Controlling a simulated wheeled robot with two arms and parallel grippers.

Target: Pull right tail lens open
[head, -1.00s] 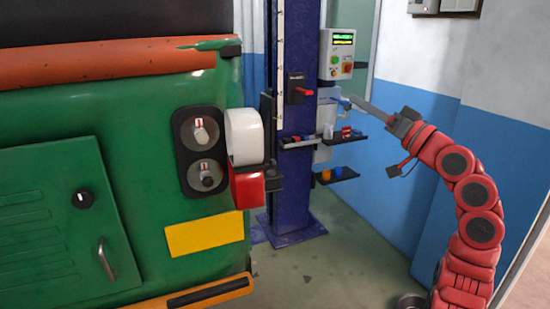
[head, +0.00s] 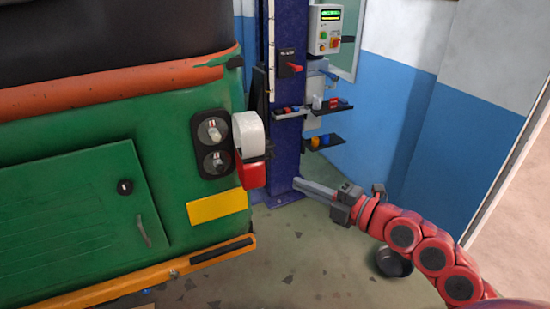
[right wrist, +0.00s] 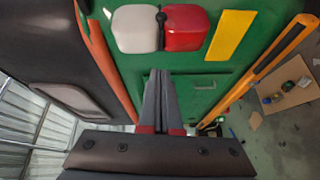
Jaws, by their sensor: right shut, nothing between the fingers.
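The right tail lens, a white half (head: 249,133) above a red half (head: 251,169), stands swung out at the right edge of its black lamp base (head: 212,144). Two bulbs show uncovered on the base. The right wrist view shows both the white half (right wrist: 136,28) and the red half (right wrist: 184,28), with a black latch (right wrist: 160,18) between them. My right gripper (head: 297,183) is shut and empty, right of and slightly below the lens, apart from it. Its fingertips (right wrist: 160,72) lie together below the lens in the wrist view. My left gripper is not in view.
The green rickshaw body (head: 80,190) fills the left, with a yellow plate (head: 217,207) and an orange bumper (head: 110,285). A blue lift column (head: 288,120) with tool shelves (head: 323,143) stands behind the gripper. A dark bowl (head: 393,262) is on the floor below my right arm.

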